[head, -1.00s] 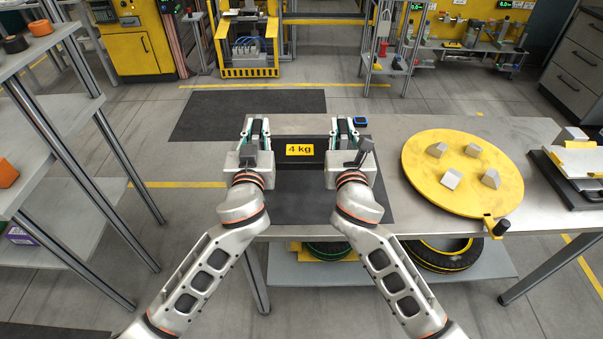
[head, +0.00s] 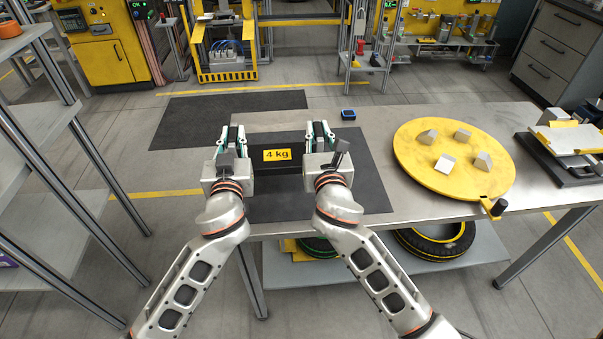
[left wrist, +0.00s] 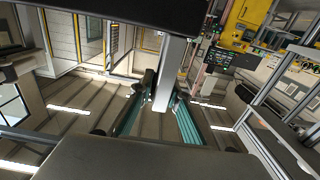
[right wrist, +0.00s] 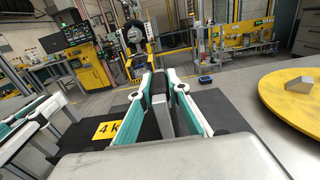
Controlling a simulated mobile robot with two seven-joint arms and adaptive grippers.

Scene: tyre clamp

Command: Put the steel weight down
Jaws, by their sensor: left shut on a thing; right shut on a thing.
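The steel weight (head: 261,156) is a dark block with a yellow "4 kg" label, held level between my two grippers. My left gripper (head: 231,133) is shut on its left end, my right gripper (head: 318,131) on its right end. In the right wrist view, the fingers (right wrist: 161,88) close around a grey upright bar (right wrist: 163,118), and the weight's label shows beside them. In the left wrist view, the fingers (left wrist: 158,95) close around a similar bar (left wrist: 170,65). The weight is over the left part of a dark mat (head: 350,180) on the table; any gap beneath is hard to tell.
The steel table (head: 375,135) carries a yellow round plate (head: 410,155) with several grey blocks at the right. A small blue box (head: 348,115) lies behind my right gripper. Shelving (head: 60,135) stands at the left. Tyres (head: 435,245) lie on the lower shelf.

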